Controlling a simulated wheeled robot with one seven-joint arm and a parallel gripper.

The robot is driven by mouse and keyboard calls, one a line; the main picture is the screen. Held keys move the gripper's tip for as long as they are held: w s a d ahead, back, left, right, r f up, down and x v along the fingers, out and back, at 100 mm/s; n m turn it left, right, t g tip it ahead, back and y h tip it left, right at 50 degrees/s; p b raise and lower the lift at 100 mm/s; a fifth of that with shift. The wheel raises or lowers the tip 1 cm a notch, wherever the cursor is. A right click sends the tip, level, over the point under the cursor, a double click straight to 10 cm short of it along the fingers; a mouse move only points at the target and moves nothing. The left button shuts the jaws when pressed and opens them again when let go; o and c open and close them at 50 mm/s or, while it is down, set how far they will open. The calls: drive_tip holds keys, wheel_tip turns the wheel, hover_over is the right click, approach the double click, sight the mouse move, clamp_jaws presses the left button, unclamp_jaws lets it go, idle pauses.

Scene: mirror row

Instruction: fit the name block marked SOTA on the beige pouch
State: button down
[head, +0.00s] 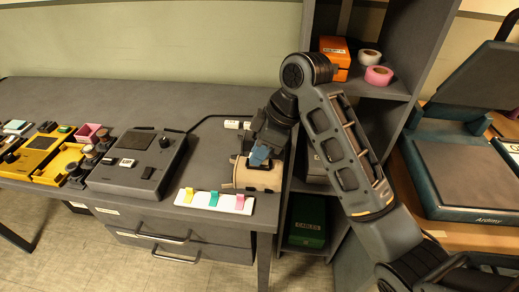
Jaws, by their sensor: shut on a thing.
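The beige pouch (258,178) lies near the right end of the grey bench, close to its front edge. My gripper (260,157) is directly above the pouch, pointing down. It is shut on a small blue block (259,155), which is at the pouch's upper side. No lettering can be read on it, so I cannot confirm the SOTA mark. I cannot tell whether the block touches the pouch or is just above it. The fingers and wrist hide part of the pouch's back.
Further left are a dark grey device (119,179) and yellow trays (52,172). A white connector (233,124) and black cable lie behind. A shelf with an orange box (335,57) stands right.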

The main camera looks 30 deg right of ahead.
drive_tip(key=shift+f, duration=0.2)
drive_tip(key=c, duration=1)
unclamp_jaws()
drive_tip(key=shift+r, duration=0.15)
drive_tip(key=p+v, duration=0.3)
drive_tip(key=v, duration=0.4)
drive_tip(key=shift+r+p, duration=0.3)
drive_tip(key=shift+p, duration=0.1)
